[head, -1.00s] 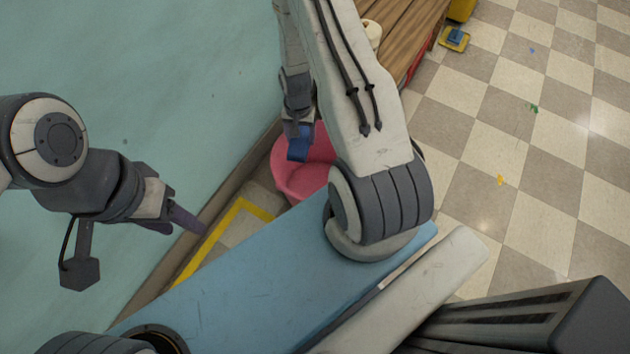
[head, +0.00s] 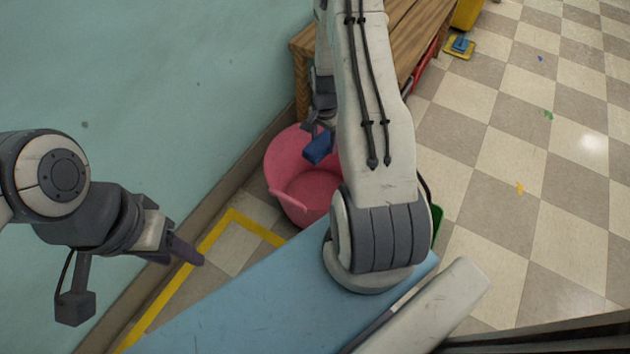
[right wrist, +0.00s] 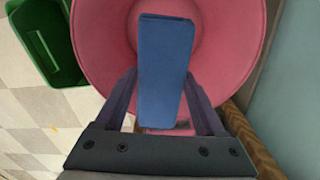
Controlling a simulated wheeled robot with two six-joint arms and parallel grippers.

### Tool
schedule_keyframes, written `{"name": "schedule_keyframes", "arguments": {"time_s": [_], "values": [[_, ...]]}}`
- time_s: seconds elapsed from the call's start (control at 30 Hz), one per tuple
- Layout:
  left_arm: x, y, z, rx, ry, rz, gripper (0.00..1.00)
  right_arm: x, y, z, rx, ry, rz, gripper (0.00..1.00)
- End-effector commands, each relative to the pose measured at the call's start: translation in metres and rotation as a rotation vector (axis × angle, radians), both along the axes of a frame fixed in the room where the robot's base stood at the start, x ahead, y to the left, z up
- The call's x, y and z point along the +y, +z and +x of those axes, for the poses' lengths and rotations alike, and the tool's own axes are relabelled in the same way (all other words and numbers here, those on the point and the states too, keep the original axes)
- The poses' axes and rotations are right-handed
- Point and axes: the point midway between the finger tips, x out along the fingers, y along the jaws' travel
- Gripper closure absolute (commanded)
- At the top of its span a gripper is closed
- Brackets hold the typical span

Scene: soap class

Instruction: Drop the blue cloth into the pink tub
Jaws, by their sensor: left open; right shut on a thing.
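The pink tub (head: 305,188) stands on the floor beside the wall, and its open inside shows. The blue cloth (head: 319,147) is a folded block held over the tub. In the right wrist view the cloth (right wrist: 165,70) lies between the fingers, with the pink tub (right wrist: 100,45) below and around it. My right gripper (head: 316,132) is shut on the cloth, partly hidden behind my own arm in the head view; it also shows in the right wrist view (right wrist: 165,100). My left gripper (head: 186,252) is open and empty, at the left near the wall.
A wooden bench (head: 395,35) stands behind the tub along the wall. A green bin (right wrist: 48,40) stands beside the tub. Yellow tape (head: 190,275) marks the floor in front of the tub. The checkered floor at the right is mostly clear.

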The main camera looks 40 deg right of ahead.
Motion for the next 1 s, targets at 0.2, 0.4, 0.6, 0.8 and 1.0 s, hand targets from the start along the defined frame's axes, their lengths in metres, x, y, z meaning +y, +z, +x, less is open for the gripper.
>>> {"name": "schedule_keyframes", "arguments": {"time_s": [0.2, 0.4, 0.6, 0.8, 1.0], "values": [[0.000, -0.033, 0.000, 0.000, 0.000, 0.000, 0.50, 0.000, -0.033, 0.000, 0.000, 0.002, 0.000, 0.89], [0.000, -0.038, 0.000, 0.000, 0.000, 0.000, 0.50, 0.001, -0.038, 0.000, 0.000, 0.002, 0.000, 0.89], [0.000, -0.037, 0.000, 0.000, 0.000, 0.000, 0.50, 0.001, -0.036, 0.000, 0.000, 0.002, 0.000, 0.25], [0.000, -0.037, 0.000, 0.000, 0.000, 0.000, 0.50, 0.001, -0.037, 0.000, 0.000, 0.002, 0.000, 0.00], [0.000, -0.032, 0.000, 0.000, 0.000, 0.000, 0.50, 0.000, -0.029, 0.000, -0.001, 0.002, 0.000, 0.00]]}}
